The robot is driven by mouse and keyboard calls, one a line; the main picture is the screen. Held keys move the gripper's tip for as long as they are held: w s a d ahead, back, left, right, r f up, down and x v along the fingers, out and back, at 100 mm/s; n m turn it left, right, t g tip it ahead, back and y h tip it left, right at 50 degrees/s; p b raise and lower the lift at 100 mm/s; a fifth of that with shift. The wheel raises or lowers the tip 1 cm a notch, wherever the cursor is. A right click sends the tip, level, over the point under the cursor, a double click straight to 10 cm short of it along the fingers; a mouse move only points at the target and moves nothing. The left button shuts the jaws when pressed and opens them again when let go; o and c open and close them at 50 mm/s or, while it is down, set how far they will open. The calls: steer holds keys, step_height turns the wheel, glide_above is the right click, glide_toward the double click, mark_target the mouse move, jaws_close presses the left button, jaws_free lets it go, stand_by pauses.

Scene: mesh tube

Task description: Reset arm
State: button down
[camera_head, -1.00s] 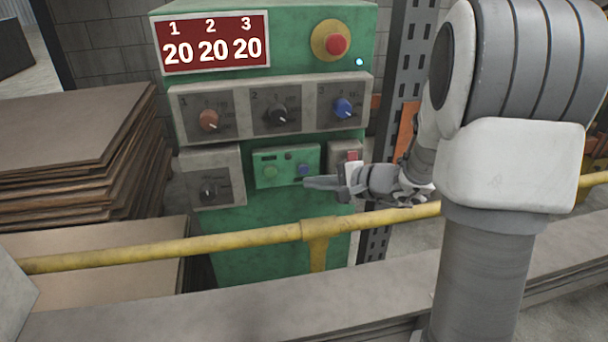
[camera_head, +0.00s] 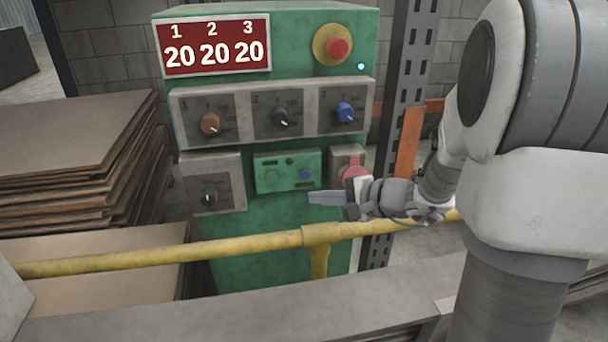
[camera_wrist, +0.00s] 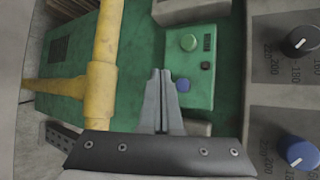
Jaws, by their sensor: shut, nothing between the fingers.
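My gripper (camera_head: 312,198) is shut and empty, in front of the lower part of the green control cabinet (camera_head: 265,255). Its fingers point left in the head view, just below the small green button panel (camera_head: 287,171). In the wrist view my shut fingertips (camera_wrist: 159,74) show at the centre, beside the blue button (camera_wrist: 183,85). The green button (camera_wrist: 189,42) lies farther off on the same panel. I cannot tell exactly how far the fingers are from the cabinet face.
A yellow rail (camera_head: 160,254) crosses in front of the cabinet, close below my gripper. Three knobs, a red emergency button (camera_head: 338,48) and a display (camera_head: 213,46) reading 20 20 20 are above. Stacked sheets (camera_head: 75,140) stand left. A perforated post (camera_head: 408,75) stands right.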

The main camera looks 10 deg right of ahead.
steer(key=s+a+r+n+g, duration=0.2)
steer(key=s+a+n+g, duration=0.15)
steer(key=s, duration=0.25)
steer(key=s+a+r+n+g, duration=0.2)
steer(key=s+a+n, duration=0.2)
steer(key=s+a, duration=0.15)
steer(key=s+d+r+n+t+h, duration=0.1)
steer(key=s+d+r+n+h, duration=0.1)
steer(key=s+d+n+h, duration=0.3)
steer(key=s+d+r+n+h, duration=0.1)
steer(key=s+d+h, duration=0.25)
steer(key=s, duration=0.45)
step_height(320, 180, up, 21)
steer(key=p, duration=2.2)
steer(key=shift+w+a+r, duration=0.2)
steer(key=shift+w+a, duration=0.1)
steer(key=shift+a, duration=0.05)
steer(key=shift+a, duration=0.1)
